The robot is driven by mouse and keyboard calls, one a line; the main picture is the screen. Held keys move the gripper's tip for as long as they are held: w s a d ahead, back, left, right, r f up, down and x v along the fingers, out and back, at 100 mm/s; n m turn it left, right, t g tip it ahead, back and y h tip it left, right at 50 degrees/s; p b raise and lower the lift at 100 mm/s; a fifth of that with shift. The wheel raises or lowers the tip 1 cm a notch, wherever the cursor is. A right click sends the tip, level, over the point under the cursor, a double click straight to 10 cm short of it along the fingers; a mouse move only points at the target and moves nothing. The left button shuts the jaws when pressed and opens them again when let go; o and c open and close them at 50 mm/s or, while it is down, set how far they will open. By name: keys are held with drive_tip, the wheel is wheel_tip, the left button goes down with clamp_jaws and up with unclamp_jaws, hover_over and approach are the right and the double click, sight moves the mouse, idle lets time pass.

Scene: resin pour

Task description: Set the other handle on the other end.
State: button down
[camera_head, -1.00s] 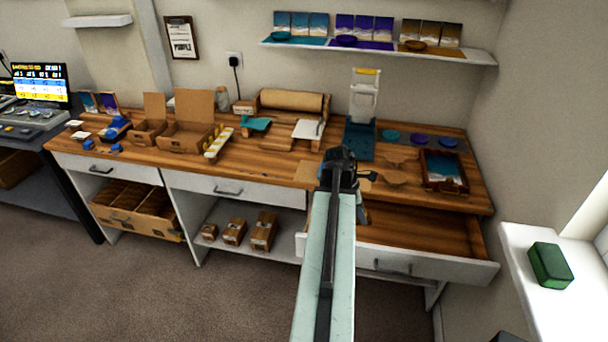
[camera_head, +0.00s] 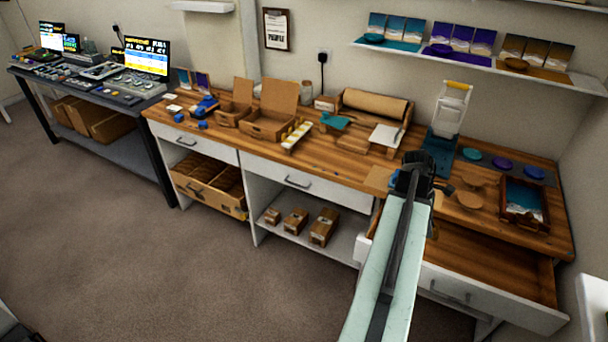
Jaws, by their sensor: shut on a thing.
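A wooden tray (camera_head: 508,211) with a blue and white inside stands near the right end of the bench. A small dark shape shows at its near side, too small to tell whether it is a handle. My gripper (camera_head: 418,172) is over the bench's front edge, left of the tray and apart from it. It is shut on a small dark piece (camera_head: 444,188) that juts out to its right. The jaws hide most of this piece, so I cannot tell its full shape.
Below the tray an open, empty-looking drawer (camera_head: 490,265) juts out. Round wooden pieces (camera_head: 470,200) lie left of the tray, and coloured discs (camera_head: 503,164) behind it. A white dispenser (camera_head: 452,105) stands behind my gripper. Floor (camera_head: 130,270) on the left is clear.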

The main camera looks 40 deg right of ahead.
wheel_tip(320, 180, down, 3)
drive_tip(key=shift+r+m+b, duration=0.15)
drive_tip(key=shift+m+b, duration=0.15)
drive_tip(key=shift+b, duration=0.15)
wheel_tip(320, 180, down, 10)
drive_tip(key=b, duration=1)
drive_tip(key=c, duration=1.2)
unclamp_jaws()
